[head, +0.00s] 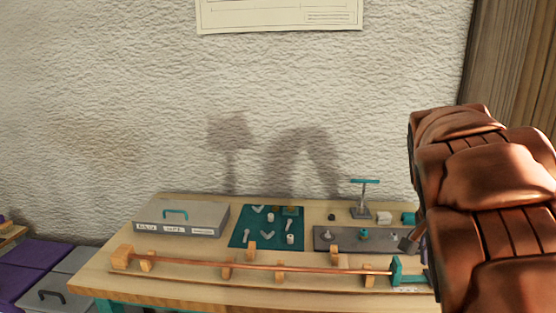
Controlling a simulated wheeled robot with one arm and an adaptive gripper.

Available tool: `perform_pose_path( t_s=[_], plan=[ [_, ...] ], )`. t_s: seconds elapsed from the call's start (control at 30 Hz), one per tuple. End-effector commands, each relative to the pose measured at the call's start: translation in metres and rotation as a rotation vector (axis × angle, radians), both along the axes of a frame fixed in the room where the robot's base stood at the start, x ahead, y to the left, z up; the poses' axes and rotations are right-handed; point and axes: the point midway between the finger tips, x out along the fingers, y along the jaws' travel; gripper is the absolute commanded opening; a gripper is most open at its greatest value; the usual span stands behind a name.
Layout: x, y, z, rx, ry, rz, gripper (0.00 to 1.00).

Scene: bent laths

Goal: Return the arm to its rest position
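My arm (490,200), in padded brown covering, fills the right side of the head view and stands in front of the bench's right end. My gripper cannot be made out in this view, so whether it holds anything does not show. A long, thin reddish-brown lath (310,268) lies along the front of the wooden bench (185,283) among several wooden blocks.
A grey case (181,205) with a teal handle sits at the bench's left. A teal mat (252,238) and a dark grey tray (345,246) carry small parts. A teal-topped stand (365,184) rises behind the tray. A rough pale wall (110,110) closes the back.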

Motion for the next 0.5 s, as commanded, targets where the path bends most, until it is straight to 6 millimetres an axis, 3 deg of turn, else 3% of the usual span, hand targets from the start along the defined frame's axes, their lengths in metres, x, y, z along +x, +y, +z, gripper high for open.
perform_pose_path(
  t_s=[0.17,0.5],
  plan=[
    [-0.056,0.033,0.004,0.063,0.071,0.167,0.45],
    [-0.169,0.099,-0.018,0.196,0.221,0.563,0.45]
  ],
)
